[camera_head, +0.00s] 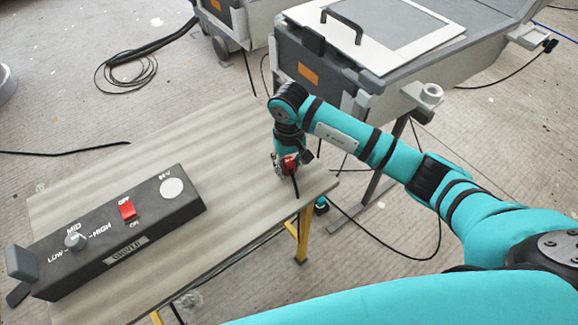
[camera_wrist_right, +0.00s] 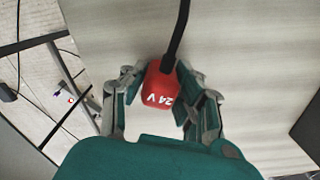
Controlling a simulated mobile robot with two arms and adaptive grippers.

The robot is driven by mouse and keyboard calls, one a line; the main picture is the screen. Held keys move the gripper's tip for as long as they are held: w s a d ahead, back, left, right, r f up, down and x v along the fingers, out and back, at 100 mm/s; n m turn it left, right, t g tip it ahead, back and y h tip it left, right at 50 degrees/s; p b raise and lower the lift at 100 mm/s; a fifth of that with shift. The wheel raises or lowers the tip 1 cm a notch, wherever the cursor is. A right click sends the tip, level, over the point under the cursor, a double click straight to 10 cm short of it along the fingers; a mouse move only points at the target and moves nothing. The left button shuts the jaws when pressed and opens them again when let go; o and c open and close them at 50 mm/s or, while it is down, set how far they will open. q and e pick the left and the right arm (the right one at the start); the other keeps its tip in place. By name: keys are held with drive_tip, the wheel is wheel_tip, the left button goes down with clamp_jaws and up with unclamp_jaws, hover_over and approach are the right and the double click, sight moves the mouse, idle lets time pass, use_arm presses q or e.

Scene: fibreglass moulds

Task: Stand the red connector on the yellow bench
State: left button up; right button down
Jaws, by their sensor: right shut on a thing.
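The red connector (camera_wrist_right: 160,88) has "24 V" lettering and a black cable running from its far end in the right wrist view. My right gripper (camera_wrist_right: 162,84) is shut on it, one finger on each side. In the head view, the red connector (camera_head: 289,163) shows in my right gripper (camera_head: 284,164) over the right end of the bench (camera_head: 90,178). The bench has a pale wood-like top and yellow legs (camera_head: 303,235). I cannot tell whether the connector touches the bench top. My left gripper is not in view.
A dark control box (camera_head: 115,245) with a knob and a red switch lies on the bench's left and front part. Grey moulds (camera_head: 385,40) stand behind. Cables (camera_head: 125,70) lie on the floor. The bench top between the box and my right gripper is clear.

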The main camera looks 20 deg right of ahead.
sight(289, 160)
drive_tip(key=shift+r, duration=0.15)
drive_tip(key=shift+f, duration=0.25)
drive_tip(key=c, duration=1)
unclamp_jaws()
drive_tip(key=shift+r, duration=0.1)
wheel_tip(289, 160, up, 12)
drive_tip(key=shift+r+b, duration=0.15)
drive_tip(key=shift+b, duration=0.3)
